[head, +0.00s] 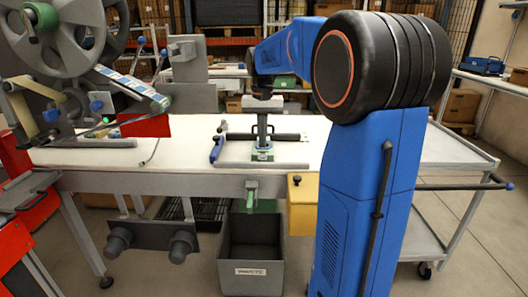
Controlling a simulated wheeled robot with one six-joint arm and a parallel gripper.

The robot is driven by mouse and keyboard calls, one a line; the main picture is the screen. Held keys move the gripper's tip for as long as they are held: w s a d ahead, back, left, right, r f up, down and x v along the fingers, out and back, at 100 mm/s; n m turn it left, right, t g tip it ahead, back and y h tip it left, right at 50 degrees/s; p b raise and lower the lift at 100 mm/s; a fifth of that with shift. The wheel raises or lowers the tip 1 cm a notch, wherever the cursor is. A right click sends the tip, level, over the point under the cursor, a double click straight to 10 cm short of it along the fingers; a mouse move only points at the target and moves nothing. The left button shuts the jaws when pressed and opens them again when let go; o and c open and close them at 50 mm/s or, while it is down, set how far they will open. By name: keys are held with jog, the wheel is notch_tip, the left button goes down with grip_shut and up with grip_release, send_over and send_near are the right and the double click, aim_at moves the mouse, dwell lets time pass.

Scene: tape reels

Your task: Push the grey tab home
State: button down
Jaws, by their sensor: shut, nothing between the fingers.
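My gripper (262,144) hangs straight down over the middle of the white-topped bench. Its fingers look closed, with nothing seen between them. The tips are at or just above a small green block with a pale label (263,155); I cannot tell whether they touch it. I cannot pick out the grey tab for certain at this size; it may be small or hidden behind the fingers. A dark bar (284,137) lies just behind the gripper, and a grey rail (235,164) runs along the bench in front.
A blue-handled tool (217,149) lies left of the gripper. A large grey reel machine (65,35) stands at the left, with a red block (146,126) beside it. A grey bin (250,252) and a yellow box (302,203) are below the front edge. The bench top (182,160) has free room.

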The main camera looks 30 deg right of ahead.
notch_tip(320, 180, up, 6)
jog(key=shift+f, duration=0.2)
dwell(0.4)
dwell(0.4)
jog(key=s+a+f+n+t, duration=0.1)
jog(key=s+a+f, duration=0.4)
jog(key=s, duration=0.5)
jog(key=s+a+f+n+t, duration=0.2)
jog(key=s+a+f, duration=0.3)
jog(key=s, duration=0.5)
jog(key=s+a+f+n+t, duration=0.1)
jog(key=s+a+f+n, duration=0.2)
jog(key=s, duration=0.7)
notch_tip(320, 180, down, 3)
jog(key=a, duration=0.2)
jog(key=shift+a+f+n+t, duration=0.2)
jog(key=shift+a+n+t, duration=0.2)
jog(key=shift+s, duration=0.1)
